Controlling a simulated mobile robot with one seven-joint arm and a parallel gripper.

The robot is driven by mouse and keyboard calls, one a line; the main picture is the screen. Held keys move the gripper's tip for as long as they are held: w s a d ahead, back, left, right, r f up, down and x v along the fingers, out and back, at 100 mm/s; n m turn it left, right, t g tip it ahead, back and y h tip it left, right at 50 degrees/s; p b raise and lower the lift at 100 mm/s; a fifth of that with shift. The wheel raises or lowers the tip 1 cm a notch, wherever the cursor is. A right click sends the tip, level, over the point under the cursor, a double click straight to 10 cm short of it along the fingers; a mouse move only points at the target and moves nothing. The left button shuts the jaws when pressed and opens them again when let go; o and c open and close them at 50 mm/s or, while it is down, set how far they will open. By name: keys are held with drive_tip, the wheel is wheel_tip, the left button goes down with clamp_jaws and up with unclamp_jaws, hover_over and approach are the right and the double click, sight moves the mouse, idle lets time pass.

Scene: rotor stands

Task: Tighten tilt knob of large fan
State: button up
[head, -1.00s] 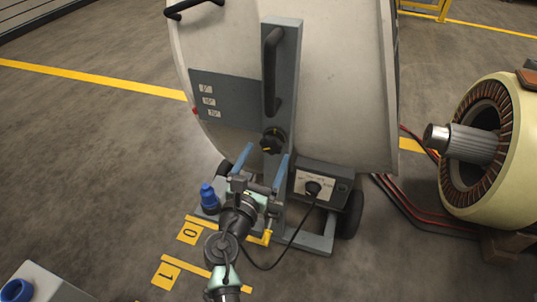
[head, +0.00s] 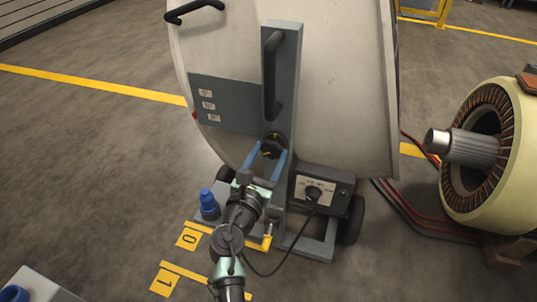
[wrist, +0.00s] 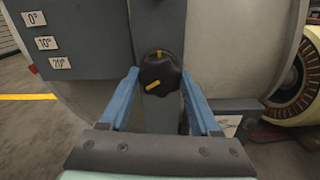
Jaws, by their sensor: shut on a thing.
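The large fan's pale drum housing (head: 335,90) fills the upper middle of the head view. Its grey upright post (head: 284,50) carries a black lobed tilt knob (head: 272,142), below a black handle. Finger contact is hard to see.
A control box (head: 322,190) with a black dial and cable sits right of the post. A blue-capped item (head: 208,204) stands left of my arm. A stator with a shaft (head: 490,150) stands at right, with red and black cables on the floor nearby. The left floor is clear.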

drive_tip(key=shift+c, duration=0.5)
drive_tip(key=shift+f+m, duration=0.1)
drive_tip(key=shift+m, duration=0.3)
drive_tip(key=m+b, duration=0.2)
drive_tip(key=m, duration=0.2)
drive_tip(key=shift+f+m, duration=0.1)
drive_tip(key=shift+m, duration=0.2)
drive_tip(key=m+b, duration=0.3)
drive_tip(key=m, duration=0.3)
drive_tip(key=m+b, duration=0.3)
drive_tip(key=m, duration=0.3)
drive_tip(key=shift+f+m+b, duration=0.1)
drive_tip(key=shift+m+b, duration=0.2)
drive_tip(key=shift+m, duration=0.1)
drive_tip(key=m+b, duration=0.3)
drive_tip(key=m, duration=0.2)
drive_tip(key=shift+m, duration=0.3)
